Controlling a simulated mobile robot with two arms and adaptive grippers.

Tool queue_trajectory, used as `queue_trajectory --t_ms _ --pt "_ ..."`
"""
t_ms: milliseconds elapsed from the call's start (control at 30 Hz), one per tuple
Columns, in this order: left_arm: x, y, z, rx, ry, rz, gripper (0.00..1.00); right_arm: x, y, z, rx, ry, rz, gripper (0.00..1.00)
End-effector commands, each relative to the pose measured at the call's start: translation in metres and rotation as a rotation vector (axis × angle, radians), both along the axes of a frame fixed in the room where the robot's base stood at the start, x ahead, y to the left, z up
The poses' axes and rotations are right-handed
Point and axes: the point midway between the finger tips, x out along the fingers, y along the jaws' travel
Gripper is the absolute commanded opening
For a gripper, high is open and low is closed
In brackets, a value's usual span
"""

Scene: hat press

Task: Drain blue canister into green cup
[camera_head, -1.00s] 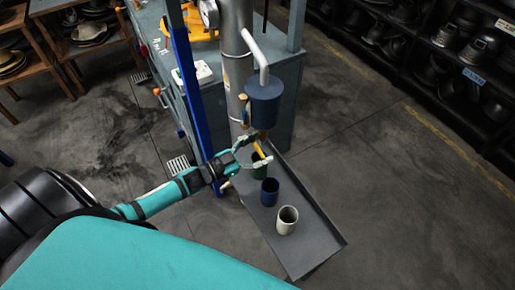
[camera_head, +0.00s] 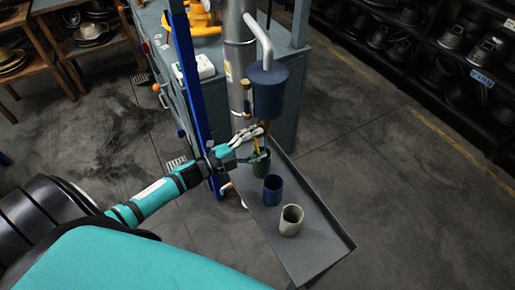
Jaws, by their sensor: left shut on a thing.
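The blue canister (camera_head: 268,94) hangs upright under a grey pipe, with a brass-coloured outlet below it. A yellow valve lever (camera_head: 257,144) hangs beneath the canister. The green cup (camera_head: 262,168) stands upright on a grey sloping tray (camera_head: 318,250), below the outlet and partly hidden by my gripper. My left gripper (camera_head: 256,145) is at the yellow lever, just above the green cup, with its fingers around the lever; it is shut on it. No liquid shows. My right gripper is not in view.
A blue cup (camera_head: 272,191) and a whitish cup (camera_head: 291,220) stand in line on the tray, nearer me. A blue post (camera_head: 187,90) and a grey vertical pipe (camera_head: 238,60) rise close to my left arm. The floor on the right is clear.

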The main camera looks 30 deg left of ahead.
Motion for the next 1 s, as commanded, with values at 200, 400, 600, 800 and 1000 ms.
queue_trajectory --t_ms 200,400,600,800,1000 --pt "-0.001 0.004 -0.02 0.164 -0.071 -0.006 0.11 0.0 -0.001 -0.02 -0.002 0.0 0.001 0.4" --pt "0.003 0.01 -0.021 0.272 -0.133 -0.004 0.11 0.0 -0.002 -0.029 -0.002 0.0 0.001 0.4" --pt "0.005 0.014 -0.02 0.339 -0.171 -0.004 0.11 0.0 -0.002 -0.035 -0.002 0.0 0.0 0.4" --pt "0.006 0.016 -0.02 0.369 -0.188 -0.003 0.11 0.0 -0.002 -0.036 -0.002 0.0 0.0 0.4" --pt "0.006 0.016 -0.019 0.376 -0.192 -0.003 0.11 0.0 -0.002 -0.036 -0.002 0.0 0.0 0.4"
